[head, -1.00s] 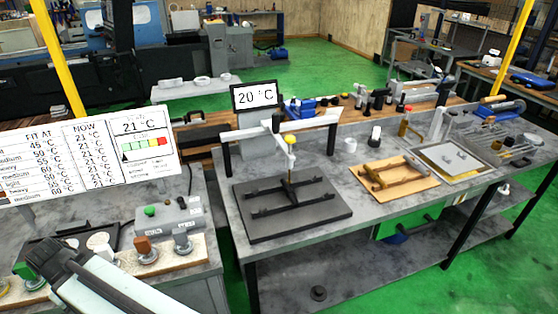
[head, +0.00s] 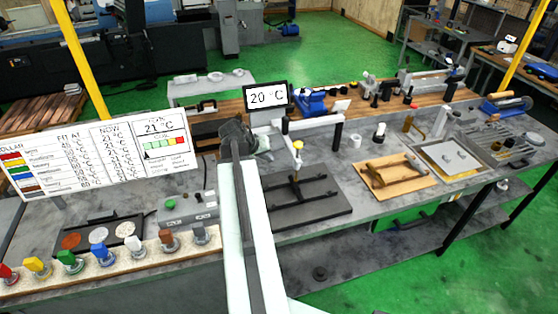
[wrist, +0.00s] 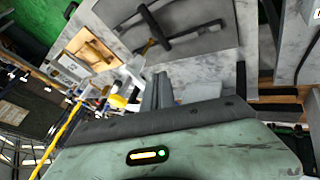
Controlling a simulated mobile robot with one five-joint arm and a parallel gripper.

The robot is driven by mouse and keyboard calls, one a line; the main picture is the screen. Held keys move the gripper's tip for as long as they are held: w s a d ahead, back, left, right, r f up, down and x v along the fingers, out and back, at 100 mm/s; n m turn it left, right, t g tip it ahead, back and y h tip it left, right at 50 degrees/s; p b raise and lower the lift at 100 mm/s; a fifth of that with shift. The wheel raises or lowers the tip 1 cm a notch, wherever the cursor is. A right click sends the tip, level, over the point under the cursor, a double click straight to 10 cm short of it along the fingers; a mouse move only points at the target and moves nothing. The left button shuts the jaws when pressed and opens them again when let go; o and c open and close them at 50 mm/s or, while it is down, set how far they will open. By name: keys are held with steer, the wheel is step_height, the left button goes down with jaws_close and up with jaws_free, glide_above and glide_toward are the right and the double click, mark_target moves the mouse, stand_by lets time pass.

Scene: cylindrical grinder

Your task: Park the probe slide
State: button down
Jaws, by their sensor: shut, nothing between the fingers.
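The probe slide with its yellow knob (head: 298,145) hangs from the pale crossbeam (head: 315,122) of a measuring bridge. Its stem stands over a dark plate (head: 320,212) that carries a black H-shaped fixture (head: 292,187). My arm covers the left part of the bridge in the head view. My gripper (wrist: 157,92) is shut and empty in the wrist view. In the head view its dark end (head: 237,138) is left of the yellow knob, apart from it. The plate (wrist: 205,40) and fixture (wrist: 165,38) also show in the wrist view.
A display reading 20 °C (head: 268,96) stands behind the bridge. A wooden board with a frame part (head: 395,172) lies to the right. Coloured collars (head: 70,262) line the left bench below a chart (head: 95,155).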

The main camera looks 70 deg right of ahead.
steer(key=s+d+f+b, duration=0.5)
steer(key=d+f+b, duration=0.1)
steer(key=d+f, duration=0.1)
steer(key=shift+s, duration=0.15)
steer(key=shift+d, duration=0.1)
stand_by(0.3)
